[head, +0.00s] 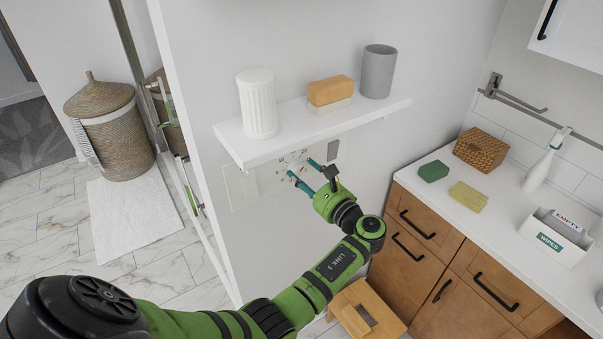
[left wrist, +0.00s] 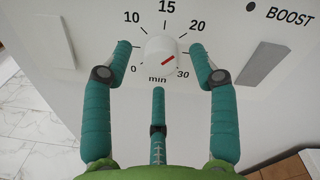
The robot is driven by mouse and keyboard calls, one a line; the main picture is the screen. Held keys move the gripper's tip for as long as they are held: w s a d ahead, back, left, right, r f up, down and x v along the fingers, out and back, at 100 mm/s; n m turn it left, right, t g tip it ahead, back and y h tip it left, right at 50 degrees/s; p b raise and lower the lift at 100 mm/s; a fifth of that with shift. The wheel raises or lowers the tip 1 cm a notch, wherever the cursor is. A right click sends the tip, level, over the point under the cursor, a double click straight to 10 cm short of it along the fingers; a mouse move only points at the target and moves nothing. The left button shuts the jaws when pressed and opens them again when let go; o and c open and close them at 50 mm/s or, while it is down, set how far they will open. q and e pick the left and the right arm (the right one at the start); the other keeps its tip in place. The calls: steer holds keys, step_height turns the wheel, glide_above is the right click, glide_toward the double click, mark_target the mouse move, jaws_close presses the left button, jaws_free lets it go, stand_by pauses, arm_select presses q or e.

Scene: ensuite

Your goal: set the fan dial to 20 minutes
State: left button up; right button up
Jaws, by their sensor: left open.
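The fan dial (left wrist: 158,47) is a round white knob on a white wall panel. Around it are printed 0, 10, 15, 20 and 30, with "min" below. Gaps seem to show between fingers and knob; contact is not clear. In the head view, my left gripper (head: 302,168) reaches the panel below the shelf, largely hiding the dial.
A white shelf (head: 235,150) juts out just above the panel, holding a ribbed white cup (head: 257,104), stacked sponge-like blocks (head: 331,91) and a grey cup (head: 378,72). A grey switch (left wrist: 263,63) marked BOOST is right of the dial. A counter (head: 410,180) stands at right.

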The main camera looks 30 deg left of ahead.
arm_select(q)
steer(key=v, duration=0.5)
steer(key=shift+s+d+r, duration=0.1)
steer(key=shift+s+d, duration=0.1)
steer(key=shift+d, duration=0.1)
steer(key=s+d+f+h+b, duration=0.1)
steer(key=s+f+h+b, duration=0.2)
steer(key=f, duration=1)
steer(key=s+d+f+g+h, duration=0.1)
steer(key=s+f+h, duration=0.3)
steer(key=f, duration=0.9)
steer(key=s+d+f+h+b, duration=0.1)
steer(key=s+f+h+b, duration=0.2)
steer(key=f, duration=1)
steer(key=s+d+f+n+g+h+b, duration=0.25)
steer(key=s+f+n+h, duration=0.25)
steer(key=s+f, duration=1.25)
steer(key=s+f+n+g+h+b, duration=0.1)
steer(key=s+n, duration=0.3)
steer(key=s, duration=0.5)
steer(key=s+f+n+h, duration=0.1)
steer(key=s+f+n, duration=0.2)
steer(key=s, duration=0.7)
steer(key=shift+d+f+n+g+b, duration=0.35)
steer(key=shift+d+f+n+b, duration=0.05)
steer(key=shift+f, duration=0.3)
